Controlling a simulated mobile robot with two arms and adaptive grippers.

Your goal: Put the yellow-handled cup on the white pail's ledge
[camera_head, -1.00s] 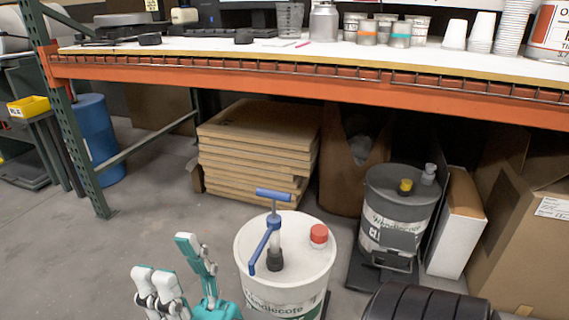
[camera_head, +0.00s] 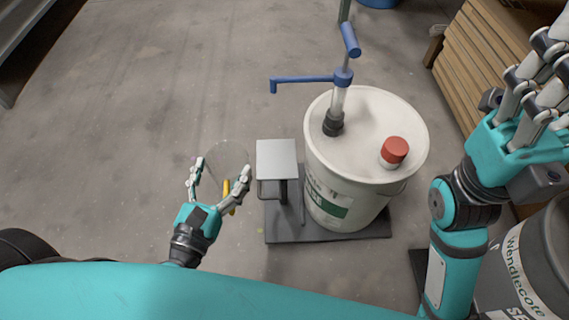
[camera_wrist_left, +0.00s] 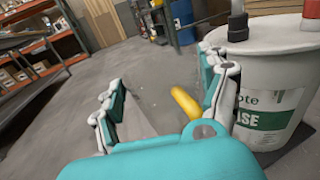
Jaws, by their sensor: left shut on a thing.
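A clear cup (camera_head: 228,158) with a yellow handle (camera_head: 228,193) is held upright between the fingers of my left gripper (camera_head: 220,176), which is shut on it. The left wrist view shows the yellow handle (camera_wrist_left: 185,102) between the fingers; the clear body is hard to make out. The white pail (camera_head: 322,180) stands right of the cup. A flat grey ledge (camera_head: 276,158) is on a bracket at the pail's left side, empty, a short gap right of the cup. My right gripper (camera_head: 540,80) is at the upper right, partly cut off; its opening is unclear.
A blue-handled pump (camera_head: 342,78) and a red cap (camera_head: 394,151) stand on the pail's lid. A dark base plate (camera_head: 330,228) lies under the pail. A grey pail (camera_head: 545,255) is at right. The floor at left is clear.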

